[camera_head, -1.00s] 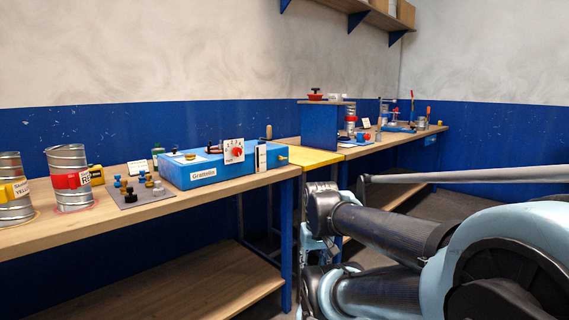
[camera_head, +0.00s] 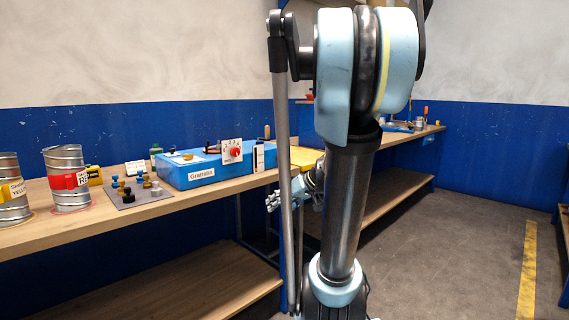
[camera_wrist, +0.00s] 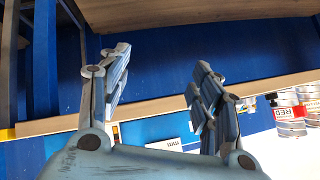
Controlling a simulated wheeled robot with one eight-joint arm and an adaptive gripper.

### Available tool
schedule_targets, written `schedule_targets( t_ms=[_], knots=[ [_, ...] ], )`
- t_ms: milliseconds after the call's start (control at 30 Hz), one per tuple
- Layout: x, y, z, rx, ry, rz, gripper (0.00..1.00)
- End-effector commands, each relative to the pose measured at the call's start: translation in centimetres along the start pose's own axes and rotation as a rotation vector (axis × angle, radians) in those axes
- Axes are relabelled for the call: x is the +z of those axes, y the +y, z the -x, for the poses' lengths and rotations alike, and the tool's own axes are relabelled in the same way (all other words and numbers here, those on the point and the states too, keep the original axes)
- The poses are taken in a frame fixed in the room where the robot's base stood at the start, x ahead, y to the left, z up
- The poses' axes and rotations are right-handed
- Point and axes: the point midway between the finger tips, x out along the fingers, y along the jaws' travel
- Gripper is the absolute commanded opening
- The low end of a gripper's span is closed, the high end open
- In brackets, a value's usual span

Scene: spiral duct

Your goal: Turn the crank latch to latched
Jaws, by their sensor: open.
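I cannot make out the crank latch for certain in either view. A blue box (camera_head: 190,174) with a white label stands on the bench and carries a white dial plate with a red knob (camera_head: 235,151). My gripper (camera_head: 272,199) is beside the bench's front edge, below and right of the box, partly hidden behind my arm. In the wrist view my gripper (camera_wrist: 160,95) has its two fingers wide apart with nothing between them. The wrist picture is upside down, with the bench edge crossing behind the fingers.
The wooden bench (camera_head: 60,234) runs along the wall, with a lower shelf (camera_head: 190,292). Metal cans (camera_head: 67,178) and a grey plate of knobs (camera_head: 135,194) stand left of the box. My arm hides part of the bench's middle. The floor (camera_head: 450,240) at the right is clear.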

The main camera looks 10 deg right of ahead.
Motion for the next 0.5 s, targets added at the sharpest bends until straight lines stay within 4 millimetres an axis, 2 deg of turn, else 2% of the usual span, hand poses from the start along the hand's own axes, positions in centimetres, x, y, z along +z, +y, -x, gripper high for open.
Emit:
schedule_targets(
  t_ms=[33, 200, 367, 500],
  knots=[
    [-1.6, 1.1, 0.0, -0.011, 0.043, 0.016, 0.58],
    [-6.5, 4.3, 0.1, -0.046, 0.202, 0.096, 0.58],
    [-10.5, 8.2, 0.9, -0.049, 0.36, 0.172, 0.58],
    [-13.4, 12.0, 2.0, -0.03, 0.5, 0.238, 0.58]
  ],
)
